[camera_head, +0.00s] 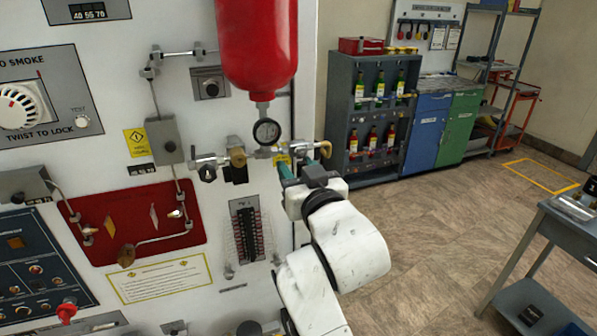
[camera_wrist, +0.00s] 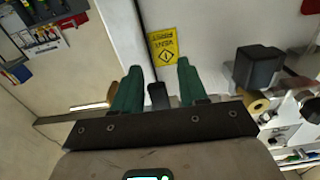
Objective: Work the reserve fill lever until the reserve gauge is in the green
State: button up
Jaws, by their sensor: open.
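A red cylinder (camera_head: 257,45) hangs on the white panel with a small round gauge (camera_head: 266,131) below it. The gauge's needle and green zone are too small to read. Pipe fittings run sideways under the gauge, with a brass fitting (camera_head: 325,148) at the right end. My gripper (camera_head: 284,168) is at the panel's right edge, just below these fittings. In the wrist view, its green fingers (camera_wrist: 157,68) are apart, and a short dark upright piece (camera_wrist: 158,97) shows between them. I cannot tell whether this piece is the lever. A brass piece (camera_wrist: 110,97) shows behind the left finger.
A yellow label (camera_wrist: 163,47) is on the surface beyond the fingers. A dark block (camera_wrist: 258,68) stands out to their right. The grey bottle shelf (camera_head: 342,120) and blue-green cabinets (camera_head: 428,130) are farther back. A grey table (camera_head: 555,225) stands at right; the floor between is clear.

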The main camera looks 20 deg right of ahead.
jog(key=s+b, duration=0.2)
jog(key=s, duration=0.9)
jog(key=shift+w, duration=0.1)
dwell(1.0)
jog(key=s+d+f+g, duration=0.3)
jog(key=s+f+g, duration=0.15)
jog(key=f, duration=0.55)
jog(key=s+d+f+g+h, duration=0.1)
jog(key=s+d+f+g, duration=0.2)
jog(key=s+f, duration=0.55)
jog(key=s+d+f+g, duration=0.2)
jog(key=d+f+g, duration=0.15)
jog(key=f, duration=0.95)
jog(key=s+f+g, duration=0.3)
jog(key=s+f, duration=0.1)
jog(key=s, duration=0.3)
jog(key=s+f+g, duration=0.3)
jog(key=s, duration=0.4)
jog(key=shift+d+f+y, duration=0.35)
jog(key=shift+d+y, duration=0.05)
jog(key=shift+w, duration=0.1)
